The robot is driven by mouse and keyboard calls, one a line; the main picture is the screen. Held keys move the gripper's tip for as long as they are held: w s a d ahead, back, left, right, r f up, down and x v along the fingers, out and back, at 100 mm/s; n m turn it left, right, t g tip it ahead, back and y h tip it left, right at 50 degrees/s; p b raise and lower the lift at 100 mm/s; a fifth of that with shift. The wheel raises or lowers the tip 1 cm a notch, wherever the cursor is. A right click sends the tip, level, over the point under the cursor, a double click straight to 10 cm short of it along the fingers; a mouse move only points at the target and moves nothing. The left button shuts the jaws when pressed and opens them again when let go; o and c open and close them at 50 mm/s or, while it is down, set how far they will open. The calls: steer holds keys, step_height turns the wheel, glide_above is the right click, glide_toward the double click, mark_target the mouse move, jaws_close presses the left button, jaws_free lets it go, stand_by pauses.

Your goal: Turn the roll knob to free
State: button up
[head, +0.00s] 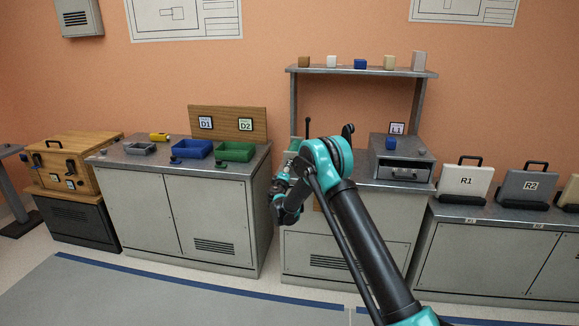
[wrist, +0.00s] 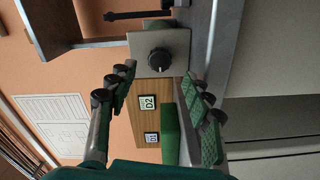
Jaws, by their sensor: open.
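A round black knob (wrist: 158,60) with a pale pointer mark sits on a square grey plate (wrist: 177,42) in the wrist view. I cannot read any markings around it. My gripper (wrist: 160,74) is open, its two padded fingers spread to either side of the line to the knob. Nothing is between the fingers, and they appear apart from the knob. In the head view my gripper (head: 282,190) is in front of the left end of the middle bench, and the knob is hidden or too small to make out there.
A wooden board with D1 and D2 signs (head: 228,123) stands behind a blue tray (head: 192,148) and a green tray (head: 236,152) on the left bench. A grey drawer box (head: 403,160) is right of my arm. A shelf (head: 360,70) with blocks spans above.

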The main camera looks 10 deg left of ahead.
steer(key=w, duration=0.6)
steer(key=shift+d, duration=0.15)
steer(key=shift+s, duration=0.1)
steer(key=c, duration=1.2)
